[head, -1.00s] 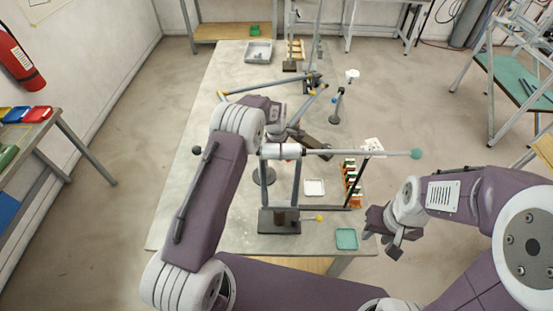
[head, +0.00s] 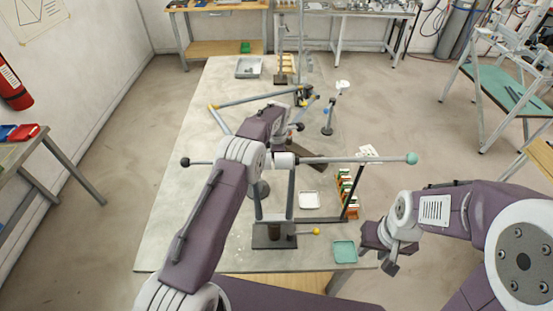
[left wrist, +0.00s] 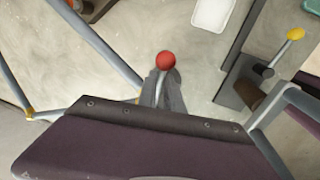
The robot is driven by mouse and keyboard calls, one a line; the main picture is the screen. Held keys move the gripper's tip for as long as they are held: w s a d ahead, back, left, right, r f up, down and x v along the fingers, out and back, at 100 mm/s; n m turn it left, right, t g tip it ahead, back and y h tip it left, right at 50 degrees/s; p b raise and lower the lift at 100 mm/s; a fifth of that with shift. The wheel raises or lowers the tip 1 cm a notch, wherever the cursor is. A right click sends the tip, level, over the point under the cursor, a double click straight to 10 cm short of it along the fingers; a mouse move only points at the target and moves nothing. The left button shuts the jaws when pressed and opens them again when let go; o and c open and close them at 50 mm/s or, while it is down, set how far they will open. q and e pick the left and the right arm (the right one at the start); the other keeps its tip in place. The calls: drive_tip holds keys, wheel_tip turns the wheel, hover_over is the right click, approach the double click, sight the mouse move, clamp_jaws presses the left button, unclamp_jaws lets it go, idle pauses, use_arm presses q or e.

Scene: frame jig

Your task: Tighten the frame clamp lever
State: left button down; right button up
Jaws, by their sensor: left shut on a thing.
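A lever with a red ball knob (left wrist: 166,61) stands between the fingers of my left gripper (left wrist: 160,92) in the left wrist view. The fingers are shut on the lever just below the knob. In the head view my left arm largely hides this gripper and the lever. A frame stand with a dark base (head: 272,237) stands at the near part of the table, with a long bar (head: 360,159) ending in a teal ball across it. My right gripper (head: 384,262) looks open and empty, off the table's right edge.
A short yellow-knobbed lever (head: 316,231) sticks out from the stand's base. A white tray (head: 309,200), a teal tray (head: 344,251) and a rack of coloured parts (head: 347,192) lie right of it. Frame tubes (head: 255,99) lie behind. The table's left side is clear.

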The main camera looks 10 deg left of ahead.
use_arm(q)
drive_tip(key=shift+f, duration=0.1)
drive_tip(key=c, duration=1.5)
unclamp_jaws()
drive_tip(key=shift+w, duration=0.1)
drive_tip(key=r, duration=0.3)
drive_tip(key=s+r+b, duration=0.1)
drive_tip(key=r, duration=0.2)
drive_tip(key=r+b, duration=0.1)
drive_tip(key=r, duration=0.2)
drive_tip(key=shift+s+d, duration=0.2)
drive_tip(key=shift+s, duration=0.15)
